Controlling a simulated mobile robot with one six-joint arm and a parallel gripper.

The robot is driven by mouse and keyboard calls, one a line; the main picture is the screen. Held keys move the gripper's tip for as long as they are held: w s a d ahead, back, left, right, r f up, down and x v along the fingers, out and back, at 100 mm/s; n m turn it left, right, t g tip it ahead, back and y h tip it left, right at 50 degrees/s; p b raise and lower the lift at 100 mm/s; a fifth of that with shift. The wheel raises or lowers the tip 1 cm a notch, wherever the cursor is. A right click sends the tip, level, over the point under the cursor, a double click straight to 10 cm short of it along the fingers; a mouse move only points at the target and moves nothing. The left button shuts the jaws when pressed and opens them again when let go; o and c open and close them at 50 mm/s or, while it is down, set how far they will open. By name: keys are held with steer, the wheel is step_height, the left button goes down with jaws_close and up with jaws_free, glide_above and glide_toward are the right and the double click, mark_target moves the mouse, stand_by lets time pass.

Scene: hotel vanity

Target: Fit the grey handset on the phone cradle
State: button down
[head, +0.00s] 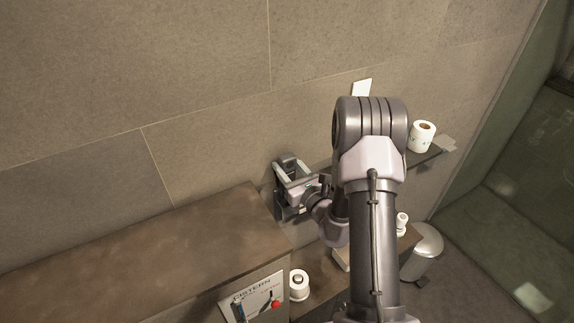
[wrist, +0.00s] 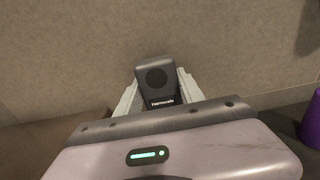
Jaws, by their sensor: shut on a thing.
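The grey handset (wrist: 155,82) is dark, with a round speaker patch and small white lettering at its lower edge. In the wrist view it stands between the two pale fingers of my gripper (wrist: 156,95), which is shut on it. In the head view my gripper (head: 291,171) is in front of the tiled wall, just past the right end of the brown ledge, with the dark end of the handset (head: 287,160) between its fingers. I cannot make out the phone cradle in either view; my gripper and arm may hide it.
The brown ledge (head: 150,240) is bare. A cistern sign (head: 256,299) with a red knob is on its front. White rolls stand low (head: 299,285) and on a narrow shelf (head: 422,137). A bin (head: 424,249) is at right. A purple object (wrist: 312,120) edges the wrist view.

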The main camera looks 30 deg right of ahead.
steer(key=shift+w+f+b, duration=0.1)
steer(key=shift+f+b, duration=3.95)
steer(key=shift+f, duration=0.8)
steer(key=c, duration=0.6)
jaws_free()
steer(key=shift+c, duration=0.2)
steer(key=s, duration=1.7)
steer(key=shift+s+d, duration=0.25)
steer(key=shift+d, duration=0.05)
